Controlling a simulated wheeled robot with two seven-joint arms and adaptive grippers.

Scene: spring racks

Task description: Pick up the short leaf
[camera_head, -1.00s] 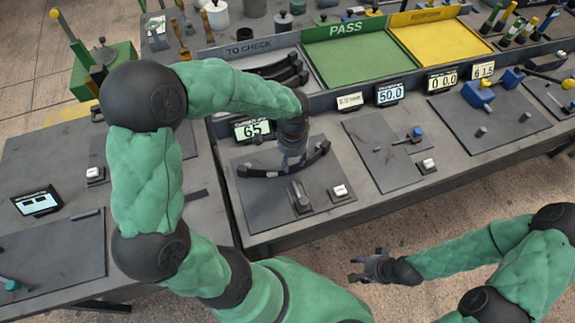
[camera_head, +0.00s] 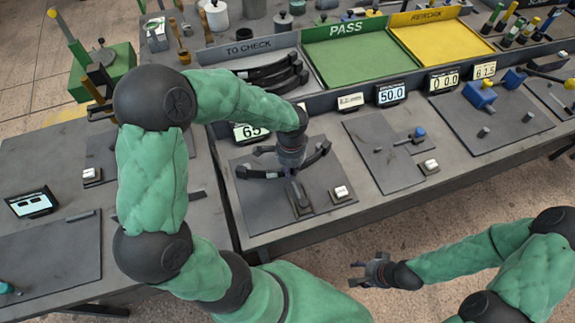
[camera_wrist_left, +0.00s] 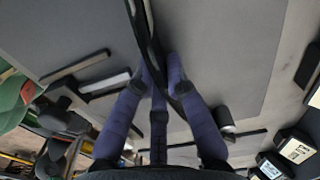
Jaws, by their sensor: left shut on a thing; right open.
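A curved dark leaf (camera_head: 257,174) lies across the dark plate of the station in front of the "TO CHECK" tray; I cannot tell its length against the others. My left gripper (camera_head: 291,173) is over its middle, pointing down and shut on it. The gripper hides that middle part. In the left wrist view the leaf (camera_wrist_left: 142,35) runs from the top edge down between the fingers (camera_wrist_left: 160,85). My right gripper (camera_head: 362,273) is open and empty, in front of the bench, over the floor.
Several similar leaves (camera_head: 280,75) lie in the "TO CHECK" tray (camera_head: 247,61). Green PASS (camera_head: 345,55) and yellow (camera_head: 440,42) trays stand to its right. A readout (camera_head: 250,131) stands behind the plate, and a small post block (camera_head: 299,200) and white switch (camera_head: 341,192) stand on it.

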